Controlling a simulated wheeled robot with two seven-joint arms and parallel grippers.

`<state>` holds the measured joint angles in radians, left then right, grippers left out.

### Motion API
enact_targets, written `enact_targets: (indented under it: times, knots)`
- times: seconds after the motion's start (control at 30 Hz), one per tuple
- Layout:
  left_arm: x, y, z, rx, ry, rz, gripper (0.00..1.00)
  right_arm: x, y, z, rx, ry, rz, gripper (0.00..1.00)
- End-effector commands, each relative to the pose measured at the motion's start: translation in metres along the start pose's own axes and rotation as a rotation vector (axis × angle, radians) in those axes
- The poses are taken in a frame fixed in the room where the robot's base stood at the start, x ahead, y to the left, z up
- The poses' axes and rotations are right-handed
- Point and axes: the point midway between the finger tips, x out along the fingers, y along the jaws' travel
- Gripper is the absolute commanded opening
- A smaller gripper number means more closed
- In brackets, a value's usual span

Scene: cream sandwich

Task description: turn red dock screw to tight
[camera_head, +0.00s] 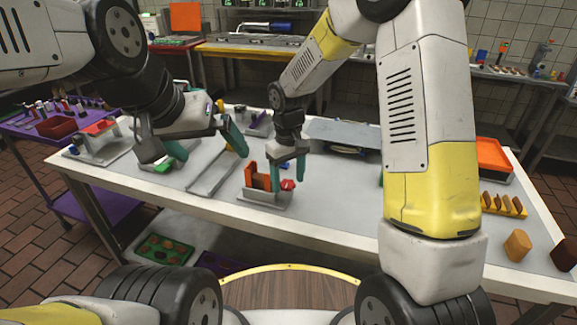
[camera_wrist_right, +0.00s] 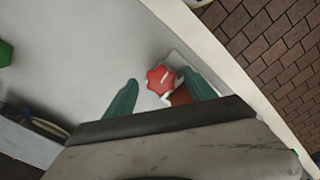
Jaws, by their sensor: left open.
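The red dock screw (camera_head: 288,184) is a star-shaped red knob at the right side of a small grey dock (camera_head: 264,198) with an orange-red plate on the worktable. My right gripper (camera_head: 286,170) points down at the dock, open. In the right wrist view the red screw (camera_wrist_right: 161,79) shows between the two teal fingertips (camera_wrist_right: 160,77), with a gap on the left finger's side. Whether the right finger touches it I cannot tell. My left gripper (camera_head: 206,145) is open and empty over the left part of the table.
A grey stand (camera_head: 211,172) lies left of the dock. A long grey tray (camera_head: 345,131) lies behind it. An orange tray (camera_head: 492,155) and a yellow rack (camera_head: 503,205) are at the right. The table front (camera_head: 330,215) right of the dock is clear.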

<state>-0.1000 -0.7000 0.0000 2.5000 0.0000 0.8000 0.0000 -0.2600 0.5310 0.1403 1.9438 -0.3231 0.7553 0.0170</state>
Motion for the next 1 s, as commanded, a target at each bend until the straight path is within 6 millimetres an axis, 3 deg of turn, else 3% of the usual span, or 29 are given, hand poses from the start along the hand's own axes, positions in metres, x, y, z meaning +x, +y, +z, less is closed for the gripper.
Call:
enact_targets:
  times: [0.33, 0.7, 1.0]
  knots:
    - [0.0, 0.0, 0.0, 0.0, 0.0, 0.0, 0.98, -0.003, 0.0, 0.0, 0.0, -0.001, 0.0, 0.64]
    - [0.0, 0.0, 0.0, 0.0, 0.0, 0.0, 0.98, -0.06, 0.0, -0.001, 0.0, 0.002, 0.001, 0.64]
    - [0.0, 0.0, 0.0, 0.0, 0.0, 0.0, 0.98, -0.078, 0.0, 0.0, 0.0, -0.002, -0.001, 0.64]
